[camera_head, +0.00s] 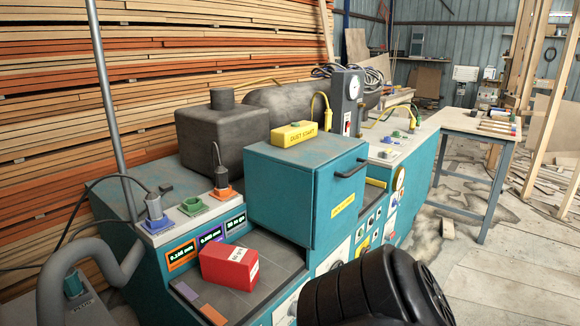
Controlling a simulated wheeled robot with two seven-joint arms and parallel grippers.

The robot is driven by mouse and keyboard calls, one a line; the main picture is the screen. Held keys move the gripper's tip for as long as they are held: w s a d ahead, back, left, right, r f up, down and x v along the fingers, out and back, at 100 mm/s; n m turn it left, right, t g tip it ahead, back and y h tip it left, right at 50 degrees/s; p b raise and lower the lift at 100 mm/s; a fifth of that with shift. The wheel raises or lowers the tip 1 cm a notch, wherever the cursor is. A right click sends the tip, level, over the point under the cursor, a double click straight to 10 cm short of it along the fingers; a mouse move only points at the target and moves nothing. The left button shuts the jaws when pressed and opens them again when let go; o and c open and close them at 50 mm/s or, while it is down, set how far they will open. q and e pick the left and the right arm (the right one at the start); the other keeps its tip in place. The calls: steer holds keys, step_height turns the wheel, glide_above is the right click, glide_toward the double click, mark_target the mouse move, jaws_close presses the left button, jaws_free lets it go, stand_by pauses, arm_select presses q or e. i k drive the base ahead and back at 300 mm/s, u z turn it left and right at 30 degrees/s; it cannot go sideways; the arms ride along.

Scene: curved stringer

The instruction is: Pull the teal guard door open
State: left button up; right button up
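The teal guard door (337,192) is the right-hand face of a teal box-shaped housing (278,200) on the machine. It carries a dark bar handle (351,164) near its top and a yellow label (343,206). The door looks shut, lying flush with the housing. A black ribbed part of my own arm (365,290) rises from the bottom edge, below the door and apart from it. No fingertips show in the head view. My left gripper is not in view, and neither is my right.
A yellow DUST START box (294,134) sits on or just behind the housing top. A red box (229,266) lies on the dark ledge at front left. A workbench (480,128) stands beyond; open floor lies right.

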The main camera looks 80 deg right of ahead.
mark_target(339, 185)
steer(key=k, duration=0.55)
steer(key=z, duration=0.9)
